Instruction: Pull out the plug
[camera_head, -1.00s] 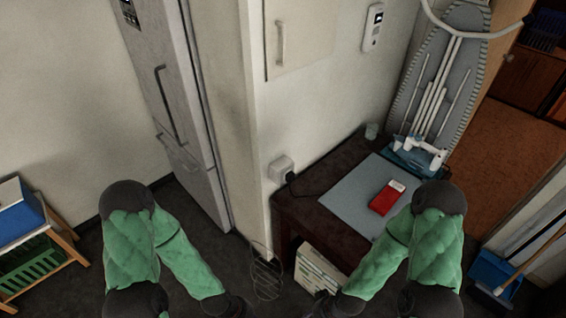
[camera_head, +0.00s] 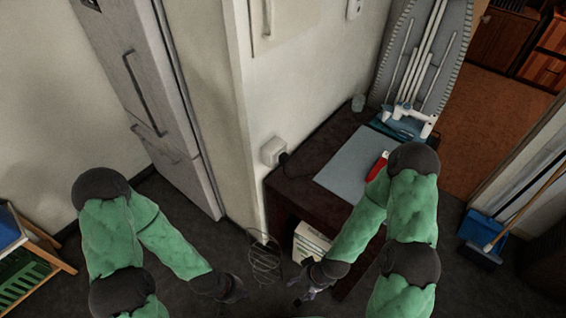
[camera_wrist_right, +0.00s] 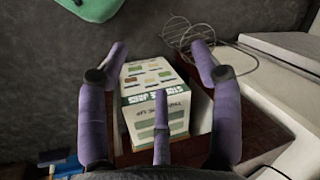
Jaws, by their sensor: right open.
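A black plug (camera_head: 284,158) sits in the white wall socket (camera_head: 271,150), beside the corner of the dark table. A dark cord runs from the plug over the tabletop. My right gripper (camera_head: 308,288) is below the socket, in front of the table, apart from the plug. In the right wrist view, its purple fingers (camera_wrist_right: 160,62) are spread open and empty, with a box beyond them. The plug cannot be made out in that view. My left gripper (camera_head: 238,292) is low and left of the right one; its fingers are too dark and small to read.
The dark table (camera_head: 300,198) bears a grey mat (camera_head: 345,170) and a red object (camera_head: 377,166), partly hidden by my right arm. A white-green box (camera_wrist_right: 155,100) stands below, near a wire rack (camera_head: 264,258). A wall corner and fridge (camera_head: 150,110) stand left.

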